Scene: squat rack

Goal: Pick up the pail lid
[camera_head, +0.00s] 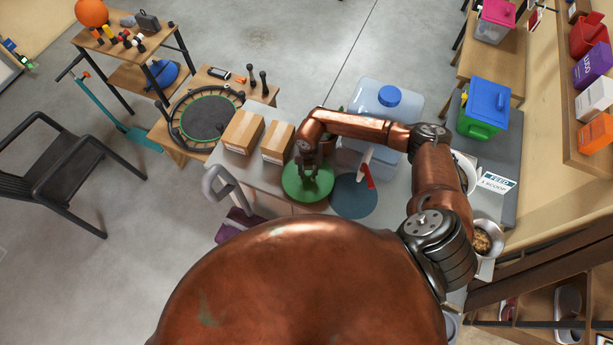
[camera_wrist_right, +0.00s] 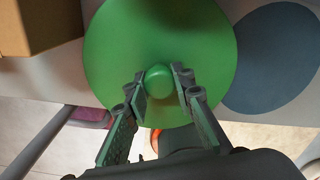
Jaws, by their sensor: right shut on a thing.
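The pail lid (camera_head: 307,187) is a round green disc with a knob in its middle. It is below my right gripper (camera_head: 309,172) at the front of the grey counter. In the right wrist view the lid (camera_wrist_right: 205,50) fills the upper middle, and the fingers of my right gripper (camera_wrist_right: 160,85) are closed on its round green knob from both sides. I cannot tell whether the lid touches the counter. My left gripper does not show in either view.
Two cardboard boxes (camera_head: 242,131) stand left of the lid. A dark blue round mat (camera_head: 353,196) lies to its right. A clear container with a blue cap (camera_head: 389,96) stands behind. A green bin with a blue lid (camera_head: 484,108) is farther right.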

